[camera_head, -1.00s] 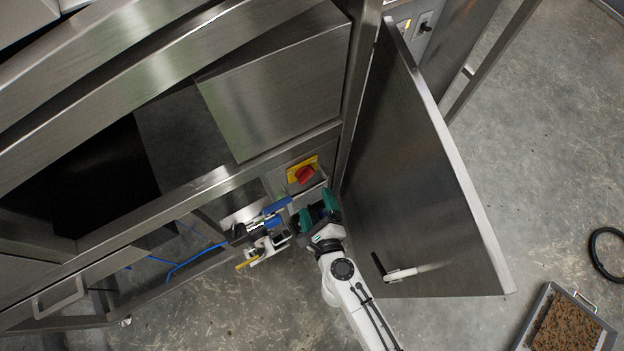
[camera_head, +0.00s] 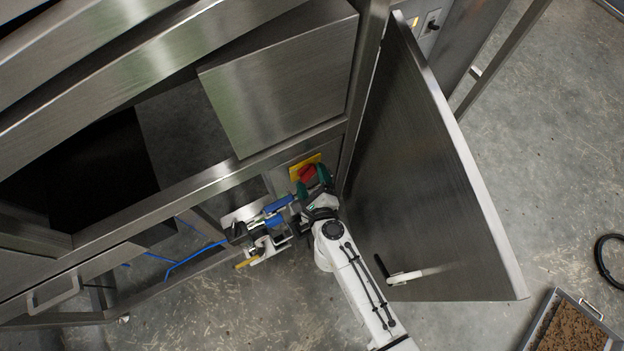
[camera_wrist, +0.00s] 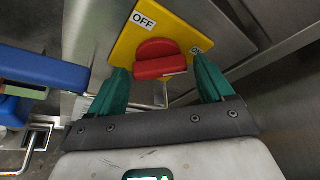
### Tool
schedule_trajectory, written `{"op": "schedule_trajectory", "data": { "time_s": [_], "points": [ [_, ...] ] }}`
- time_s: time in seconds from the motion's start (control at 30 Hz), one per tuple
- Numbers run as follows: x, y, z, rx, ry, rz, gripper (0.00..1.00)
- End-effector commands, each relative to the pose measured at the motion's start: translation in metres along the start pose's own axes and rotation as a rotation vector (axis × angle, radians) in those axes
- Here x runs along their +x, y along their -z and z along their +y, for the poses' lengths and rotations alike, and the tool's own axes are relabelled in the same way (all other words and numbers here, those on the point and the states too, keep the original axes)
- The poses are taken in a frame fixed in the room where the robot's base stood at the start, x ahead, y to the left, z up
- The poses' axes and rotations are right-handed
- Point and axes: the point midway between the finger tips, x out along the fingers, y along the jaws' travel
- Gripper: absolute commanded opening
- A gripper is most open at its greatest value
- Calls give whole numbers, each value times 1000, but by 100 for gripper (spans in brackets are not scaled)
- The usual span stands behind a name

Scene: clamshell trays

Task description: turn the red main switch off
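The red main switch (camera_head: 307,173) sits on a yellow plate (camera_head: 297,169) on the steel cabinet. In the wrist view the red switch (camera_wrist: 160,60) shows a raised grip on a round base, on the yellow plate (camera_wrist: 122,52). An OFF label is at the plate's upper left, and a partly hidden label is at its right. My gripper (camera_wrist: 160,85) is open, its green fingers apart on either side of the switch in the picture. Whether they touch it, I cannot tell. In the head view my gripper (camera_head: 314,184) partly covers the switch.
An open steel door (camera_head: 430,190) stands close right of my arm. A blue-handled valve assembly (camera_head: 265,222) is just left of my gripper; its blue part (camera_wrist: 40,75) shows in the wrist view. A tray of brown pellets (camera_head: 545,312) is at lower right.

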Motion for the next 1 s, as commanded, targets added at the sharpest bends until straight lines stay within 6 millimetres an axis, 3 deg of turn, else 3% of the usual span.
{"op": "schedule_trajectory", "data": {
  "time_s": [0.5,1.0],
  "points": [
    [0,0,0,0,0,0,33],
    [1,2,5,-151,61,-2,33]
  ]
}}
